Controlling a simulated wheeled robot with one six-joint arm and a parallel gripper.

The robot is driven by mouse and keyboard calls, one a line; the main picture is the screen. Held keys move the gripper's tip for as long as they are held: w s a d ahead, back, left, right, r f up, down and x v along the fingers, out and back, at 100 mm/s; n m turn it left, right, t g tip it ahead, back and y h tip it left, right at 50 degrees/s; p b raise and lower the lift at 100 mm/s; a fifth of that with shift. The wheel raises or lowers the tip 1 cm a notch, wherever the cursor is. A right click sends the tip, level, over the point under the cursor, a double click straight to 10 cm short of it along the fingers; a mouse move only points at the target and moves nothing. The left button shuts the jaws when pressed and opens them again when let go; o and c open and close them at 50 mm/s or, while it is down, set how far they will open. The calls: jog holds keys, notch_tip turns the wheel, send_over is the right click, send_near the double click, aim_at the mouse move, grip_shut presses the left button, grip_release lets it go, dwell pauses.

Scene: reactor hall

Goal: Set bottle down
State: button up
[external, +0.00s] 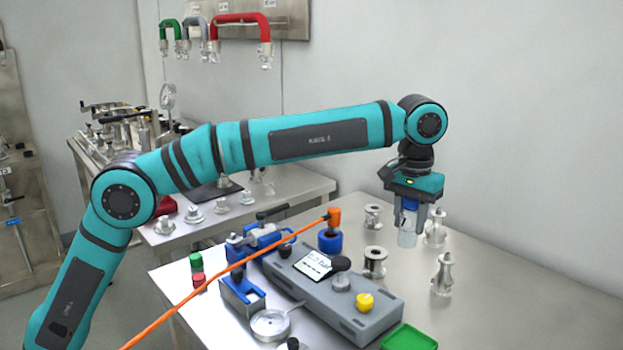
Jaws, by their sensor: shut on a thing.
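The bottle (407,236) is small and clear, with a blue band or cap near its top. My gripper (411,205) points down and is shut on the upper part of the bottle. The bottle hangs upright over the right part of the steel table (520,310). I cannot tell whether its base touches the table. The gripper hides part of the bottle's top.
A grey device with a display (335,290) stands left of the bottle. Metal flanged fittings (375,262) stand close around the bottle, with another fitting (442,273) to its right. A green tray (409,338) lies at the front. An orange cable (230,268) crosses the table's left part. The table's right side is clear.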

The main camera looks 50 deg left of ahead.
jog(key=shift+s+d+f+n, duration=0.6)
jog(key=shift+d+f, duration=0.65)
jog(key=shift+d, duration=1.95)
jog(key=shift+s+d+f+n, duration=0.35)
jog(key=shift+s+d+f, duration=0.7)
jog(key=shift+d, duration=2.2)
jog(key=shift+s+d+f+n, duration=0.5)
jog(key=shift+d+f, duration=0.9)
jog(key=shift+d, duration=1.8)
jog(key=o, duration=1)
jog(key=shift+f, duration=0.1)
jog(key=shift+c, duration=0.2)
jog(key=shift+r, duration=2.9)
